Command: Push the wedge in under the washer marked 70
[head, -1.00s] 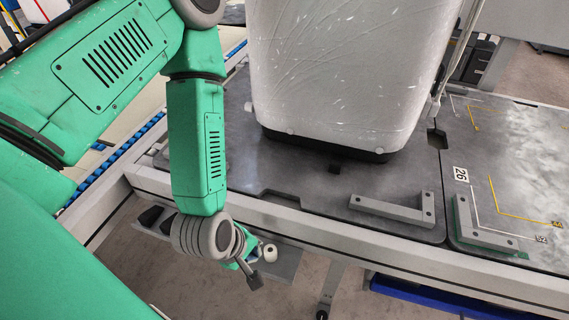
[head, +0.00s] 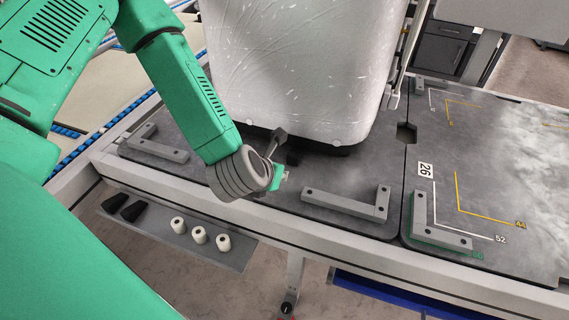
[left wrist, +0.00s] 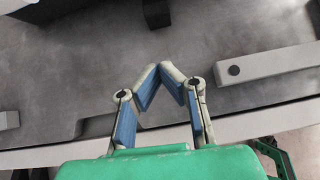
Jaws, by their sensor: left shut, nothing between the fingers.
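A large white washer (head: 295,65) with a dark base stands on the grey table in the head view; no number shows on it. A small dark wedge (head: 293,157) lies at the foot of its front side, partly hidden by my left wrist. In the left wrist view the wedge (left wrist: 156,13) is just beyond my fingers with a gap between. My left gripper (left wrist: 172,70) is shut and empty, its tips close together and pointing toward the wedge. In the head view my left gripper (head: 283,177) is low over the table's front part, mostly hidden behind the wrist. My right gripper is not in view.
Grey angle brackets (head: 345,203) are fixed on the table, one right of my gripper and another (head: 155,145) to its left. A lower shelf (head: 165,228) holds black wedges (head: 132,211) and several white rollers (head: 199,235). A neighbouring plate (head: 500,180) is marked 26 and 52.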

